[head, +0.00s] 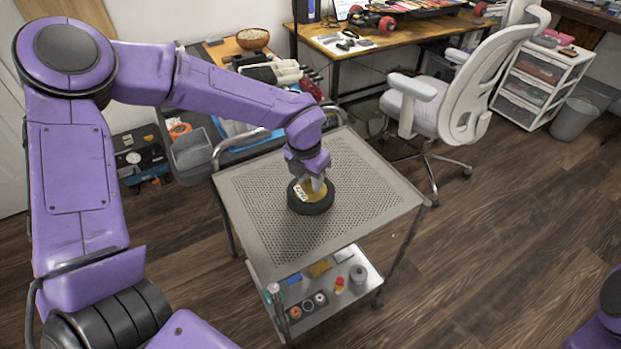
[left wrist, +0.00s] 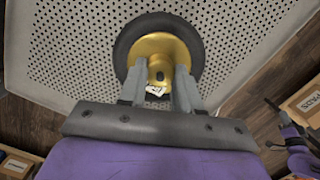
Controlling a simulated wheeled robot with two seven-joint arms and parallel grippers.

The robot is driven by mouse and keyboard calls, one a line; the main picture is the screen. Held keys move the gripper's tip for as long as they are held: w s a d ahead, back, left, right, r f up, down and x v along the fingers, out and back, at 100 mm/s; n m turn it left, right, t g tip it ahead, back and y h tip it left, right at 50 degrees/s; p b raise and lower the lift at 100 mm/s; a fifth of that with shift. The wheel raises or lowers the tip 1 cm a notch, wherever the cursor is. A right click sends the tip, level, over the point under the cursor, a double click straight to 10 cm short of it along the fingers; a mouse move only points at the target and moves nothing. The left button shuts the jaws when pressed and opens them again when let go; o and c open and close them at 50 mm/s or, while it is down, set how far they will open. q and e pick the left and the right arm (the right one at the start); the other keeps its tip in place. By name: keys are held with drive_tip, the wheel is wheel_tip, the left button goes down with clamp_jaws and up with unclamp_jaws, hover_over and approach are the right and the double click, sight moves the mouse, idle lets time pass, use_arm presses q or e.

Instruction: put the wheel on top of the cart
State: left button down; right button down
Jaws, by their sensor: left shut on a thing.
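The wheel (head: 311,204) has a black tyre and a yellow hub, and it lies flat on or just above the perforated top of the cart (head: 362,190). In the left wrist view the wheel (left wrist: 122,47) is seen from above, over the cart's perforated top (left wrist: 70,45). My left gripper (head: 316,184) is above the wheel and shut on its yellow hub; its grey fingers (left wrist: 158,84) sit on both sides of the hub. I cannot tell for sure whether the tyre touches the cart top. My right gripper is out of view.
The cart's lower shelf (head: 325,300) holds several small parts. A white office chair (head: 455,95) stands behind right, by a wooden desk (head: 345,52). A drawer unit (head: 540,85) and a grey bin (head: 575,118) are at the far right. The floor right of the cart is clear.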

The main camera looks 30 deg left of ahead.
sight(306, 193)
use_arm(q)
drive_tip(key=shift+f, duration=0.3)
drive_tip(key=c, duration=0.8)
unclamp_jaws()
drive_tip(key=shift+f, duration=0.15)
drive_tip(key=shift+r, duration=0.3)
drive_tip(key=r, duration=0.4)
drive_tip(key=s+r, duration=0.1)
drive_tip(key=r, duration=0.6)
drive_tip(key=shift+s+r+p, duration=0.3)
drive_tip(key=shift+s, duration=0.05)
